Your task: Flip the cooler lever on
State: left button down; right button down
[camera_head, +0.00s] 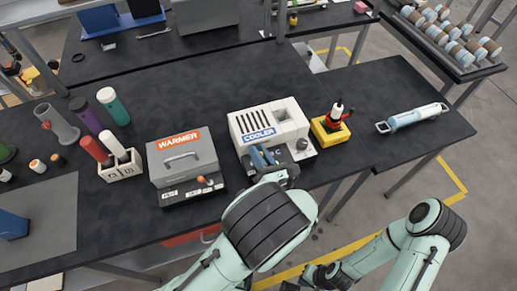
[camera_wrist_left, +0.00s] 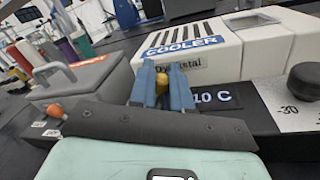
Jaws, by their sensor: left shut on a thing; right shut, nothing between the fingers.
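The cooler (camera_head: 268,125) is a white box with a slotted top and a blue COOLER label. It stands on a dark base on the black table. My left gripper (camera_head: 262,158) is at its front face. In the left wrist view, the blue fingers (camera_wrist_left: 162,88) are shut on a small yellow lever knob (camera_wrist_left: 161,79), below the COOLER label (camera_wrist_left: 182,45). The lever's lower part is hidden by the fingers and wrist. My right gripper (camera_head: 305,279) is low at the bottom edge of the head view, partly cut off, away from the table and empty.
The grey warmer (camera_head: 182,157) with an orange-knobbed lever (camera_head: 206,181) stands left of the cooler. A black dial (camera_wrist_left: 308,80) is on the cooler base's right. A yellow-based red device (camera_head: 331,124) stands close right. A clear cylinder (camera_head: 411,117) lies farther right, with bare table around it.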

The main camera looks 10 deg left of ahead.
pick_arm(q)
jog(key=c, duration=1.1)
grip_release()
jog(key=b+v, duration=0.1)
jog(key=v, duration=1.2)
jog(key=shift+s+d, duration=0.15)
jog(key=shift+d, duration=0.05)
